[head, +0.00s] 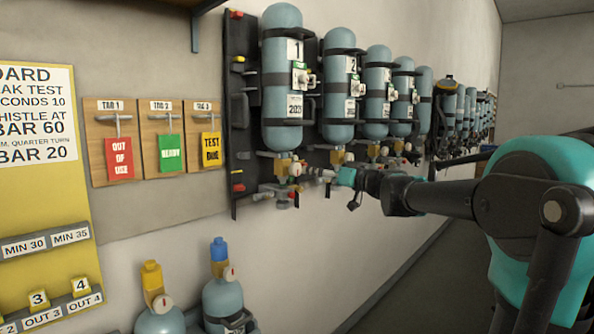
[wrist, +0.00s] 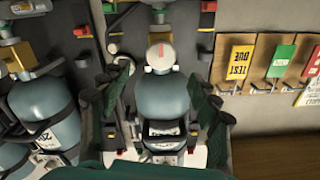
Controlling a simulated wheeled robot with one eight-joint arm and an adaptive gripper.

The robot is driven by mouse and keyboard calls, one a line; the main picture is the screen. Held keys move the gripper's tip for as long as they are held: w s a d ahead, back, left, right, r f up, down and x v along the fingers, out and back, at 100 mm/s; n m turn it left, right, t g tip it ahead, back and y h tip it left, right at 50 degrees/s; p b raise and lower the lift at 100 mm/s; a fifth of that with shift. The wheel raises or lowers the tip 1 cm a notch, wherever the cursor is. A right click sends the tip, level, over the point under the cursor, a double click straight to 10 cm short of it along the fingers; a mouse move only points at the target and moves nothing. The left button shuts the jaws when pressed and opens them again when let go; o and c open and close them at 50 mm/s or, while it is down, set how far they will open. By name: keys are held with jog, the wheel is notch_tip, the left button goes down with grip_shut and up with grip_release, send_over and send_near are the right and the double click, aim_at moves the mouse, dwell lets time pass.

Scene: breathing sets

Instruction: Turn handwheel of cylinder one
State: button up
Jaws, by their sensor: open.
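Cylinder one (head: 283,90) is a blue-grey bottle marked 1, strapped to a dark wall rack, the nearest of a row. Below it is a brass valve (head: 282,167) with a pale round part (head: 296,169). In the wrist view, a bottle I take to be cylinder one (wrist: 163,100) fills the middle, and a pale disc with a red mark (wrist: 161,57) shows above it. I cannot tell whether this disc is the handwheel or a gauge. My gripper (head: 326,175) is open, right of the valve and apart from it. Its dark fingers (wrist: 154,82) frame the bottle in the wrist view.
Cylinder two (head: 340,85) and several more bottles recede to the right. Out of use, ready and test due tags (head: 169,152) hang at left. Two bottles (head: 222,295) stand lower down. The floor (head: 425,265) to the right is clear.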

aim_at(298, 169)
jog(key=x, duration=0.9)
jog(key=shift+a, duration=0.1)
jog(key=c, duration=1.2)
jog(key=shift+o, duration=0.2)
jog(key=shift+m, duration=0.3)
